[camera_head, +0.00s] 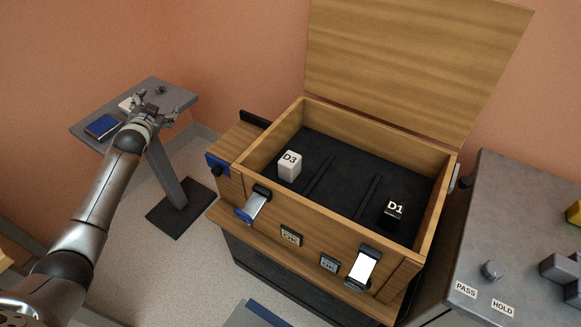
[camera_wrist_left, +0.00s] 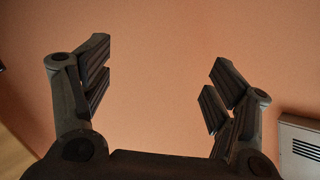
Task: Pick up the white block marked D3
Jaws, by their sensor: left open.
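The white block marked D3 (camera_head: 290,165) sits upright in the left part of the open wooden case (camera_head: 232,182), on its dark floor. A black block marked D1 (camera_head: 393,211) sits in the right part. My left gripper (camera_head: 157,99) is over the small grey table at the left, well apart from the white block. The left wrist view shows its two fingers (camera_wrist_left: 157,85) spread wide with only wall between them. My right gripper is not in view.
The case lid (camera_head: 415,60) stands open at the back. The small grey table (camera_head: 152,86) holds a blue book-like item (camera_head: 102,126) and small objects. A grey bench (camera_head: 500,215) with a knob and PASS and HOLD labels stands at the right. Latches (camera_head: 254,204) are on the case front.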

